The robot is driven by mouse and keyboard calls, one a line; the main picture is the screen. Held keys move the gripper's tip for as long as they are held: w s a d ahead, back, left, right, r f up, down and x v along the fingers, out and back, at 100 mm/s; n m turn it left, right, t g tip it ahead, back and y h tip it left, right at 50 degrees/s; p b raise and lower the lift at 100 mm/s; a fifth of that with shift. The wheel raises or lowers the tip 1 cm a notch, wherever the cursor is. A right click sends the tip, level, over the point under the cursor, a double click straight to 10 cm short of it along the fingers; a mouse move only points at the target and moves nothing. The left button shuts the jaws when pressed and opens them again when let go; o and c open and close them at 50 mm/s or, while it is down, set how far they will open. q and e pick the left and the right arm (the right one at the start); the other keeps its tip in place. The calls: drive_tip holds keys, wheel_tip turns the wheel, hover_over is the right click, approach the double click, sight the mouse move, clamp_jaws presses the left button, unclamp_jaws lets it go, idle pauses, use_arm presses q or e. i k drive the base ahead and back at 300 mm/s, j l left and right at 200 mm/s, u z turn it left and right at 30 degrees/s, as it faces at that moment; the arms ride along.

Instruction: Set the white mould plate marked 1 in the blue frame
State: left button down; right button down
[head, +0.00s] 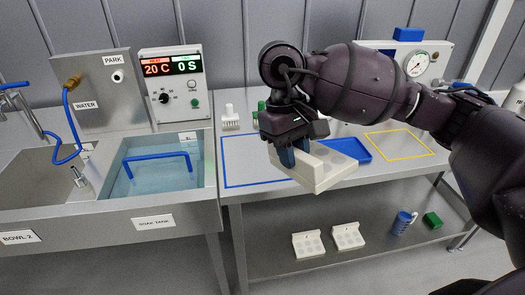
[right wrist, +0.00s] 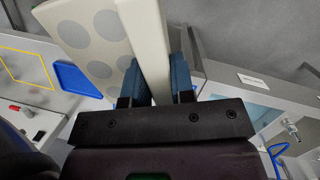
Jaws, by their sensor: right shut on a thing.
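My right gripper (head: 295,160) is shut on a white mould plate (head: 325,172) with round grey hollows. The plate is held tilted, above the front edge of the steel table. In the right wrist view the gripper's blue fingers (right wrist: 152,88) pinch a white edge of the plate (right wrist: 95,30). No number can be read on it. The blue frame (head: 223,165) is an outline on the table top, behind and left of the plate. Its right part is hidden by the gripper and plate. My left gripper is not in view.
A blue tray (head: 347,150) and a yellow outline (head: 432,153) lie to the right. White (head: 230,118) and green (head: 261,106) items stand behind. Two white plates (head: 308,245), a blue mug (head: 403,222) and a green block (head: 432,220) are on the lower shelf. A soak tank (head: 150,215) is left.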

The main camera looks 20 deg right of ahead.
sight(258, 162)
drive_tip(key=i, duration=0.9)
